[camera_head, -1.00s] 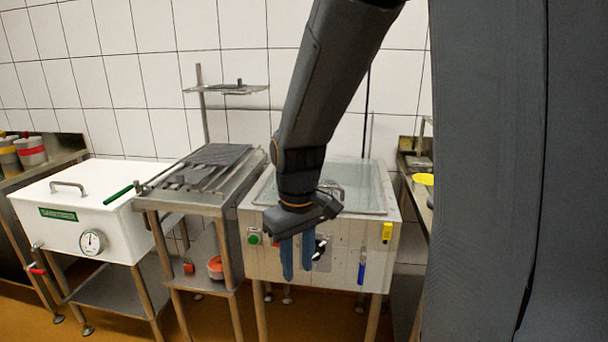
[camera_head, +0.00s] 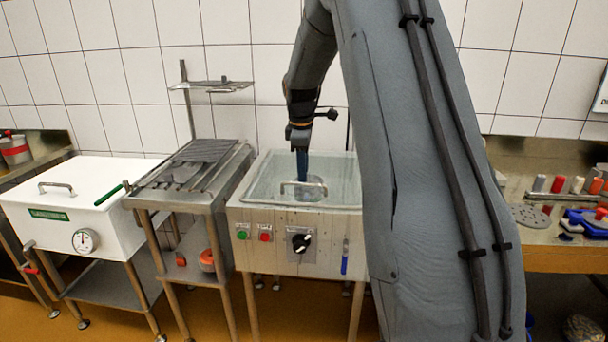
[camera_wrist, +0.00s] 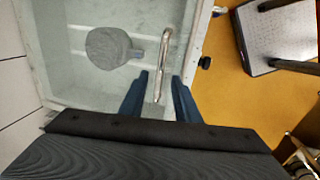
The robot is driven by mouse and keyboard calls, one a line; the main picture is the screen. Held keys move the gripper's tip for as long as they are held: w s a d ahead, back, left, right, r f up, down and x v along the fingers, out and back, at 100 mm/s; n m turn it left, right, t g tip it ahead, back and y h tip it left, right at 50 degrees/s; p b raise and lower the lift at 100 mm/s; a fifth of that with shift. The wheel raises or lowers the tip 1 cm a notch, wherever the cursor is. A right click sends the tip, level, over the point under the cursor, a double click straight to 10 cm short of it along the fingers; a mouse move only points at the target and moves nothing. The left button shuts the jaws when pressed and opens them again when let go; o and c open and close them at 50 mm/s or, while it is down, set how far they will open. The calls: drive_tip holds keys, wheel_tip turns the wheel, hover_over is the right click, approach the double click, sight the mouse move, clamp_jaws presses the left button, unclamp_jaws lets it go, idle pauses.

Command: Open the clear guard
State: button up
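The clear guard (camera_head: 343,168) lies flat and closed over the top of the steel machine; it fills the left of the wrist view (camera_wrist: 75,85). A bent metal handle (camera_head: 297,184) stands on it near the front edge, and shows in the wrist view (camera_wrist: 165,48). My gripper (camera_head: 302,174) points down over the guard at the handle. In the wrist view, its two blue fingers (camera_wrist: 160,82) are apart, with the near end of the handle between them. I cannot tell whether either finger touches it. A round grey shape (camera_wrist: 107,47) shows beneath the guard.
The machine's front has a green button (camera_head: 242,231), a red button (camera_head: 265,233) and a black knob (camera_head: 301,242). A steel draining table (camera_head: 195,195) and white vat (camera_head: 75,205) stand left. A bench (camera_head: 560,258) with small items is right.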

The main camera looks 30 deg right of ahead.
sight(303, 184)
drive_tip(key=shift+w+d+f, duration=0.1)
drive_tip(key=shift+f, duration=0.7)
drive_tip(key=shift+w+d+f, duration=0.1)
drive_tip(key=shift+f, duration=0.65)
clamp_jaws()
drive_tip(key=shift+a, duration=0.1)
